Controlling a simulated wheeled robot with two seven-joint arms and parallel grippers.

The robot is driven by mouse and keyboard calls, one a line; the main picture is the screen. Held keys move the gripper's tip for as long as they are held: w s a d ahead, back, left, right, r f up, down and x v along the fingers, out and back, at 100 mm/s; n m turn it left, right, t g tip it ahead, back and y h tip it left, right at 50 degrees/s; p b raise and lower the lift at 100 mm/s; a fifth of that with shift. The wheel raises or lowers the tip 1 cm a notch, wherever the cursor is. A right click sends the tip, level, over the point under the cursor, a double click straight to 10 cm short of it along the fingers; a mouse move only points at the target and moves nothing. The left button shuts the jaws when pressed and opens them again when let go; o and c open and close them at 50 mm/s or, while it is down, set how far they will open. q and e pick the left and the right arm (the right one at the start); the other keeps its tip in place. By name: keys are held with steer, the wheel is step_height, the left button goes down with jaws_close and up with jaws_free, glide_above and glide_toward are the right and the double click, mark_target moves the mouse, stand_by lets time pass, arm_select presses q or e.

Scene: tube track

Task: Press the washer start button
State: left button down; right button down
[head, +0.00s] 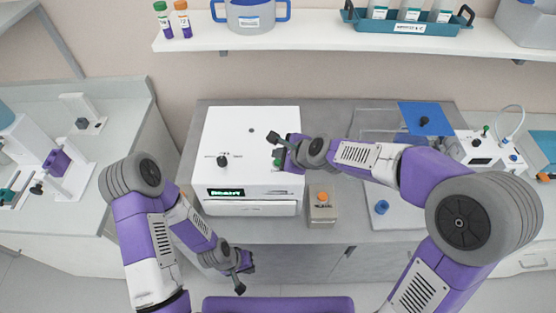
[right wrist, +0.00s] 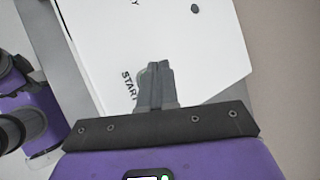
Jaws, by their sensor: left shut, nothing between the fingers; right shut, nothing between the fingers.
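The washer (head: 235,130) is a white box on the back counter, with a lit green display (head: 226,192) on its front edge. My right gripper is shut and empty over the washer's right side. In the right wrist view its closed fingers (right wrist: 155,78) cover part of the white top next to the START label (right wrist: 129,82); the button is hidden there, and contact cannot be told. My left gripper (head: 241,272) is shut and empty, low in front of the counter.
A dark knob (head: 222,161) stands on the washer's top left. A small box with an orange cap (head: 322,197) stands right of the washer. A shelf (head: 330,42) with a blue-handled tub (head: 250,15) and a teal rack (head: 405,22) runs above.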

stand_by(0.6)
steer(key=shift+f+b, duration=0.35)
steer(key=shift+f, duration=0.1)
steer(key=shift+f+b, duration=0.45)
steer(key=shift+f, duration=0.1)
stand_by(0.5)
steer(key=shift+r, duration=0.1)
steer(key=shift+r+p, duration=0.9)
steer(key=shift+p, duration=0.1)
steer(key=shift+r, duration=0.1)
step_height(320, 180, up, 5)
steer(key=p, duration=0.5)
